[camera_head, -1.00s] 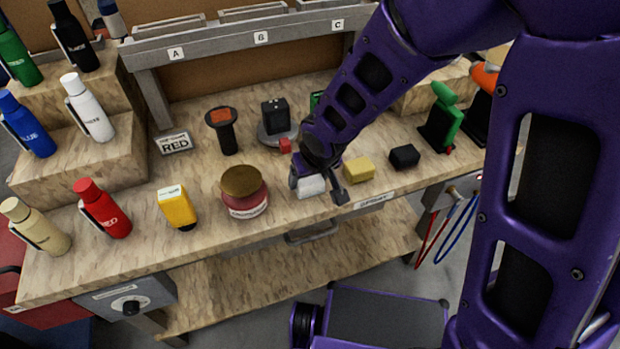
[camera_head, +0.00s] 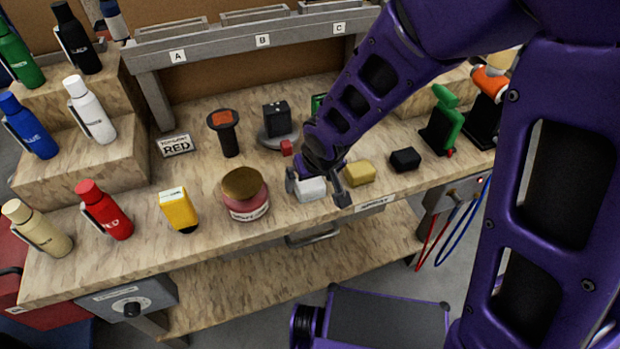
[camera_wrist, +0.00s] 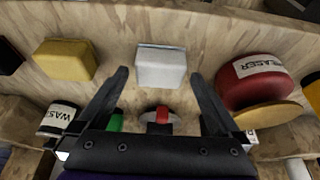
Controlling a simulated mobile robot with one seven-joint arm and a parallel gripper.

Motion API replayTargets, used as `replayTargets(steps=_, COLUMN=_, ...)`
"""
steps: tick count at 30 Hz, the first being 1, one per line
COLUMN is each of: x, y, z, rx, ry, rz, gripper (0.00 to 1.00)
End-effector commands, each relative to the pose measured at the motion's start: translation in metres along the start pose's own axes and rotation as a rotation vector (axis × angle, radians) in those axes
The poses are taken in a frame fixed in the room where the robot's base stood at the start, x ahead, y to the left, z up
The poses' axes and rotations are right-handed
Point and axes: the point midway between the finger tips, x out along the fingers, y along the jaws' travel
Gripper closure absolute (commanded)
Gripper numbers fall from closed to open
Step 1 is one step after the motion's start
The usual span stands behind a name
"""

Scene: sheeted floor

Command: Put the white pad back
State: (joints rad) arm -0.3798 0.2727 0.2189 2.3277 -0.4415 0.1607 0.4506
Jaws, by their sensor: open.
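The white pad (camera_head: 311,188) is a small white block lying on the wooden bench top near its front edge, between the red jar and the yellow block. It also shows in the wrist view (camera_wrist: 161,67), beyond and between my fingertips. My gripper (camera_head: 318,193) is open, with its fingers either side of the pad in the head view. In the wrist view my gripper (camera_wrist: 157,78) has wide-spread fingers with nothing between them; the pad appears apart from both. Whether the fingertips are level with the pad is hard to tell.
A red jar with a tan lid (camera_head: 245,193) stands left of the pad. A yellow block (camera_head: 359,173) and a black block (camera_head: 405,159) lie to the right. A yellow device (camera_head: 178,209) stands farther left.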

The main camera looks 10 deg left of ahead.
Motion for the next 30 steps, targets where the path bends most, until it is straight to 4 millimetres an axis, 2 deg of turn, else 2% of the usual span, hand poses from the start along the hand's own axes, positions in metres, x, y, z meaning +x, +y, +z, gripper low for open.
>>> replayTargets(steps=1, x=-0.016, y=0.002, z=-0.003, rx=0.004, ry=0.003, rz=0.002, gripper=0.0)
replayTargets(steps=6, x=-0.057, y=0.002, z=-0.003, rx=0.003, ry=0.003, rz=0.003, gripper=0.0)
replayTargets(steps=12, x=-0.093, y=0.001, z=-0.002, rx=0.004, ry=0.002, rz=0.003, gripper=0.0)
replayTargets(steps=18, x=-0.107, y=0.001, z=-0.002, rx=0.0, ry=0.006, rz=0.003, gripper=0.0)
replayTargets(steps=30, x=-0.11, y=0.0, z=-0.004, rx=-0.003, ry=0.012, rz=0.003, gripper=0.0)
